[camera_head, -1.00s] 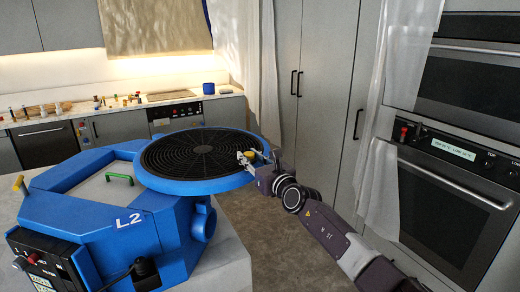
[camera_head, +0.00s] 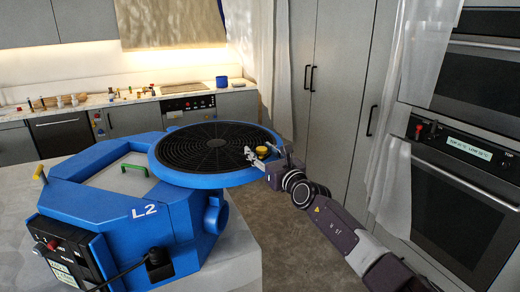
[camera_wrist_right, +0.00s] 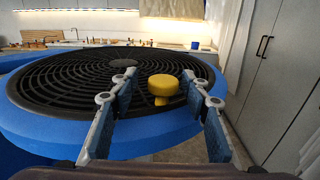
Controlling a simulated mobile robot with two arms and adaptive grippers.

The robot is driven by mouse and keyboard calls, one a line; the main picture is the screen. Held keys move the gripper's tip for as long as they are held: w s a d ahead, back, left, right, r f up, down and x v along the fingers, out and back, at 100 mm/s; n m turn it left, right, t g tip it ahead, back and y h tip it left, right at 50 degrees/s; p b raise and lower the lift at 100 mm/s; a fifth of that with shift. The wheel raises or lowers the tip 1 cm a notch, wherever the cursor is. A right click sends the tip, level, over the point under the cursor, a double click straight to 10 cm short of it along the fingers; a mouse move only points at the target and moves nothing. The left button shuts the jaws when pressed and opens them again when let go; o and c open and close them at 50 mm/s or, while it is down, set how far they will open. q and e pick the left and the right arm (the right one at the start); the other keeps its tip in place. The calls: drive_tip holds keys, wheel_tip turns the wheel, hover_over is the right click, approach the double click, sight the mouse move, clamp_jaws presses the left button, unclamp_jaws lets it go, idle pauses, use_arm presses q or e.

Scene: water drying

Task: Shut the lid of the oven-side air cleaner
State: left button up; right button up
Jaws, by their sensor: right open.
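The blue air cleaner marked L2 (camera_head: 145,211) stands on a pale counter at the left. Its round lid (camera_head: 166,175), with a black grille and blue rim, is swung out to the right, leaving the pale top opening (camera_head: 108,181) uncovered. A yellow knob (camera_head: 262,152) stands on the lid's right edge and shows in the right wrist view (camera_wrist_right: 163,86). My right gripper (camera_head: 256,157) is open at this edge. In the wrist view its fingers (camera_wrist_right: 163,88) are on either side of the knob, with gaps. My left gripper is not in view.
A green handle (camera_head: 133,169) and a yellow-tipped lever (camera_head: 40,173) are on the air cleaner's body. The oven (camera_head: 450,190) and a translucent curtain (camera_head: 400,130) are at the right. Open floor (camera_head: 295,240) lies between the counter and the cabinets.

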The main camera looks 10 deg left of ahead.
drive_tip(key=shift+a+r, duration=0.1)
drive_tip(key=shift+r, duration=0.7)
wheel_tip(320, 180, up, 8)
drive_tip(key=shift+r, duration=0.25)
